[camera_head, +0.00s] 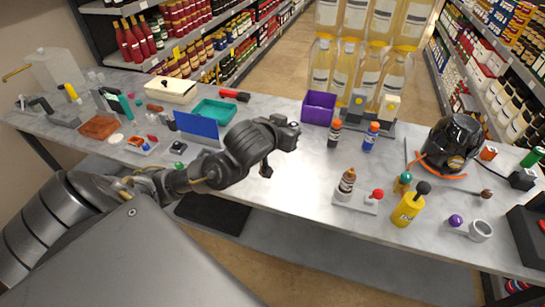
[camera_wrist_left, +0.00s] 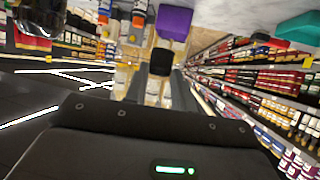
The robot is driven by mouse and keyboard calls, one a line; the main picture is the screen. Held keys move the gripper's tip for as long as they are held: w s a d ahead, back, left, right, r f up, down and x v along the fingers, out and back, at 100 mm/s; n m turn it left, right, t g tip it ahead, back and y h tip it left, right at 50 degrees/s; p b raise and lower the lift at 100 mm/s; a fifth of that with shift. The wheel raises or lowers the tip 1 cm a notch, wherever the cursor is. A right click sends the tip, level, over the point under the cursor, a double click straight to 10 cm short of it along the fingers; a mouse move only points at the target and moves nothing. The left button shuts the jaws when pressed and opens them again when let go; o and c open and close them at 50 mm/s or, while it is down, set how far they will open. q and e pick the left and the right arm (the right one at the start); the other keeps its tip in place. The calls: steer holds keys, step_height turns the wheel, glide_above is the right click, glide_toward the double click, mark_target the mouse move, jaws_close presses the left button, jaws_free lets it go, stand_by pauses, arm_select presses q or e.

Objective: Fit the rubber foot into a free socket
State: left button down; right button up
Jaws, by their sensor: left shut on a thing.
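My left gripper (camera_head: 284,133) is raised over the front middle of the table, pointing toward the back right. In the left wrist view it is shut on a small black block-like piece (camera_wrist_left: 160,62), which looks like the rubber foot. The piece sits between the two fingers, clear of the table, with the purple bin (camera_wrist_left: 174,22) behind it. In the head view the foot is too dark and small to tell from the gripper. I cannot make out any free socket for it. My right gripper is not in view.
The purple bin (camera_head: 319,107) and a grey stand (camera_head: 372,127) are at the back. Bottles (camera_head: 334,134), a yellow container (camera_head: 408,208) and a black rounded machine (camera_head: 452,142) stand to the right. A blue panel (camera_head: 197,125) and teal tray (camera_head: 213,111) are left.

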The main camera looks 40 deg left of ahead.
arm_select(q)
steer(key=shift+s+a+f+m+h, duration=1.45)
steer(key=shift+s+f, duration=1.8)
steer(key=shift+s, duration=1.45)
glide_above(285, 172)
steer(key=f, duration=0.8)
steer(key=shift+s+f, duration=0.3)
steer(key=shift+f, duration=0.05)
steer(key=shift+w+f, duration=0.5)
steer(key=shift+f, duration=0.2)
steer(key=shift+f+p, duration=0.4)
steer(key=shift+f, duration=1.1)
steer(key=c, duration=1.2)
jaws_free()
steer(key=shift+f, duration=0.1)
steer(key=shift+o, duration=0.2)
